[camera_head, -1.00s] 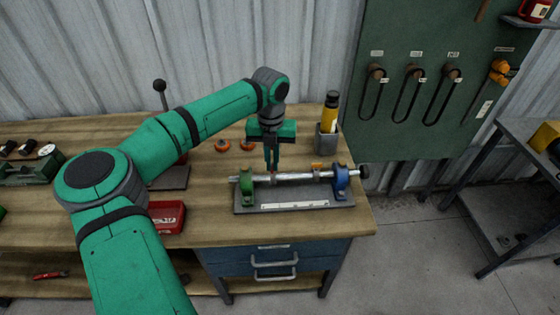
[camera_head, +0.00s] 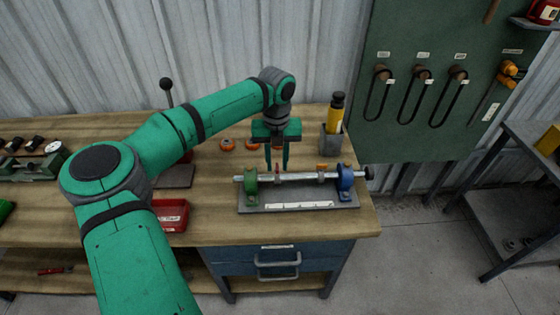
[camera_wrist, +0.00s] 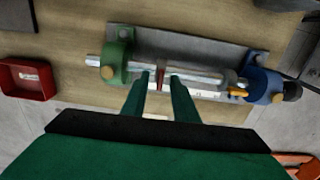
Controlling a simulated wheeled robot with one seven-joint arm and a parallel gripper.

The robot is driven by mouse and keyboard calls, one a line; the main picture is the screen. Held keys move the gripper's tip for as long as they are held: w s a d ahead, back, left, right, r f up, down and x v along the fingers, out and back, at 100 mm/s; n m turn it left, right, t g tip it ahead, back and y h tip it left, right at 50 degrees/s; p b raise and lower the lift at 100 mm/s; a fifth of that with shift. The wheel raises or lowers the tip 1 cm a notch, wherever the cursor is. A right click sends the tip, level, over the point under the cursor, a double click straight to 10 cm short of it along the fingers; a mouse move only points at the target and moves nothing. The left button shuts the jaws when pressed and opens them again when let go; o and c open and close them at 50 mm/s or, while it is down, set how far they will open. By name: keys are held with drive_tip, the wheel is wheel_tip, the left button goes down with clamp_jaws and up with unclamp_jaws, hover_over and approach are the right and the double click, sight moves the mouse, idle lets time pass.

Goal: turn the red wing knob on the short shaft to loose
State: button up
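The short shaft (camera_head: 300,177) is a bright metal rod running between a green support (camera_head: 250,184) and a blue support (camera_head: 345,178). It also shows in the wrist view (camera_wrist: 200,78). The red wing knob (camera_wrist: 159,80) stands on a collar near the middle of the shaft; a little of its red (camera_head: 277,169) shows in the head view. My gripper (camera_head: 277,169) points down over the shaft. In the wrist view its two fingertips (camera_wrist: 160,75) are apart, one on each side of the knob, with small gaps visible. The knob's exact angle is hard to tell.
An orange knob (camera_wrist: 237,92) sits on the shaft near the blue support. A grey base plate (camera_head: 320,202) carries both supports. A holder with a yellow bottle (camera_head: 335,115) stands behind right. A red tray (camera_head: 172,214) and orange rings (camera_head: 227,144) lie to the left.

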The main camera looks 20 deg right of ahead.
drive_tip(key=shift+s+d, duration=0.1)
drive_tip(key=shift+d, duration=0.1)
drive_tip(key=shift+a+r, duration=0.2)
drive_tip(key=shift+a, duration=0.15)
wheel_tip(320, 180, up, 10)
drive_tip(key=shift+d+r, duration=0.2)
drive_tip(key=shift+d, duration=0.25)
drive_tip(key=shift+s, duration=0.1)
